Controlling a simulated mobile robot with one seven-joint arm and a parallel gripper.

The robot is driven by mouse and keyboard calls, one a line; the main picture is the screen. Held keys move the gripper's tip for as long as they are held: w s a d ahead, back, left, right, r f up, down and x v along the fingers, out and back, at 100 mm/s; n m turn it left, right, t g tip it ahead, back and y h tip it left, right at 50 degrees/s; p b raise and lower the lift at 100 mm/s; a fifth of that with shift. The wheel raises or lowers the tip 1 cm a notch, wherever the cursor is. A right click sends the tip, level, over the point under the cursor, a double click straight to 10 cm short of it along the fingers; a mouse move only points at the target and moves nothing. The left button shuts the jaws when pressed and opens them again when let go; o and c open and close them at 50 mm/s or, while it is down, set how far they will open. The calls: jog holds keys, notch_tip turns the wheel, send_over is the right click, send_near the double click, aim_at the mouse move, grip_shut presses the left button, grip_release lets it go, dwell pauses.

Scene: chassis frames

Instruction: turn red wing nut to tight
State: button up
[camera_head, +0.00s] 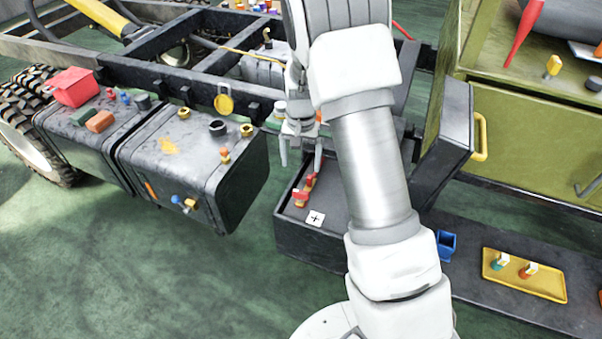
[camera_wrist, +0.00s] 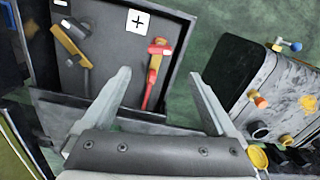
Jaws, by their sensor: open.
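A red wing nut (camera_head: 300,194) shows on a red part inside a dark open box (camera_head: 290,240), close to a white label with a plus sign (camera_head: 315,218). My gripper (camera_head: 301,162) is open and empty, above the box in the head view. In the wrist view the fingers of my gripper (camera_wrist: 160,76) point toward the box, apart from the wing nut.
A yellow and black part (camera_wrist: 72,45) lies in the same box. A black tank (camera_head: 190,165) with caps and small valves stands to the left. An olive cabinet (camera_head: 540,140) stands to the right.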

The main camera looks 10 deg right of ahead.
notch_tip(320, 180, up, 5)
jog(key=shift+r+p, duration=0.1)
jog(key=shift+p, duration=0.2)
dwell(0.4)
jog(key=s+r+n+t+p, duration=0.1)
jog(key=s+r+p, duration=0.1)
jog(key=s+r, duration=0.35)
jog(key=s+r+t+p, duration=0.1)
jog(key=s+r, duration=0.1)
jog(key=r, duration=0.6)
jog(key=s+r+n+t+p, duration=0.1)
jog(key=s+r+p, duration=0.15)
jog(key=r, duration=0.45)
jog(key=s+r+n+t+p, duration=0.1)
jog(key=s+r, duration=0.3)
jog(key=s, duration=0.4)
jog(key=s+r+n+t+p, duration=0.1)
jog(key=s+r+n+p, duration=0.1)
jog(key=s+r, duration=0.3)
jog(key=s, duration=0.4)
jog(key=shift+r+t+p, duration=0.25)
jog(key=shift+t+p, duration=0.05)
jog(key=shift+d, duration=0.1)
